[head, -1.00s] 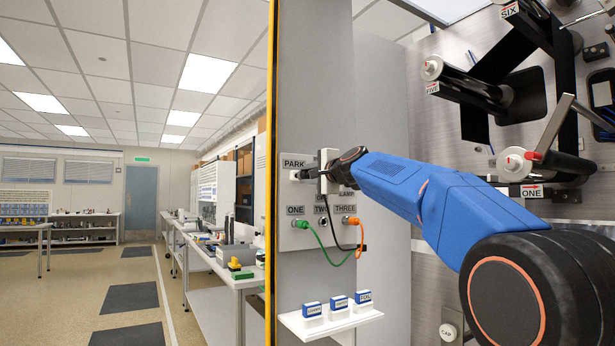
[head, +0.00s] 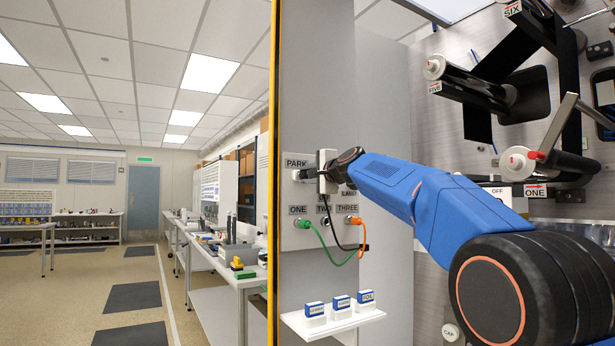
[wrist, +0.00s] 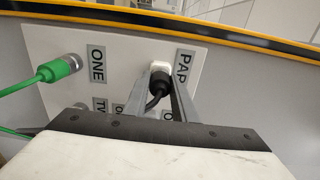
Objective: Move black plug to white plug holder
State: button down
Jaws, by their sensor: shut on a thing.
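The black plug (wrist: 157,84) is between my gripper's fingers in the wrist view, its black cable curving down from it. My gripper (wrist: 160,76) is shut on the plug. The plug's front end is up against the white plug holder (wrist: 161,66) beside the PARK label; I cannot tell how deep it sits. In the head view my gripper (head: 308,174) is at the upper left of the panel, level with the white plug holder (head: 296,175), and mostly hides the plug.
Below are sockets ONE, TWO and THREE, with a green plug (head: 303,223) in ONE and an orange plug (head: 353,220) in THREE. A white shelf (head: 333,325) holds blue-and-white blocks. Rollers with black web (head: 478,84) stand at right.

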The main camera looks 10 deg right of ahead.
jog(key=shift+w+a, duration=0.15)
jog(key=shift+w, duration=0.2)
jog(key=c, duration=1.4)
grip_release()
jog(key=v, duration=1.7)
jog(key=shift+s, duration=0.2)
jog(key=s+a+f+n+g, duration=0.25)
jog(key=s+f, duration=0.25)
jog(key=f, duration=0.3)
jog(key=s+a+f+n+g, duration=0.1)
jog(key=s+f+n+g, duration=0.15)
jog(key=s+f, duration=0.45)
jog(key=s+d+f+n+g+h, duration=0.2)
jog(key=s+f+n, duration=0.1)
jog(key=s+f, duration=0.7)
jog(key=s+d+f+n+g+h, duration=0.1)
jog(key=s+d+f+n+g, duration=0.1)
jog(key=s+f, duration=0.8)
jog(key=s+d+f+n+g+h, duration=0.2)
jog(key=s+f, duration=0.9)
jog(key=f, duration=1)
jog(key=shift+f+n+g+h, duration=0.35)
jog(key=shift+n+g, duration=0.35)
jog(key=shift+n, duration=0.5)
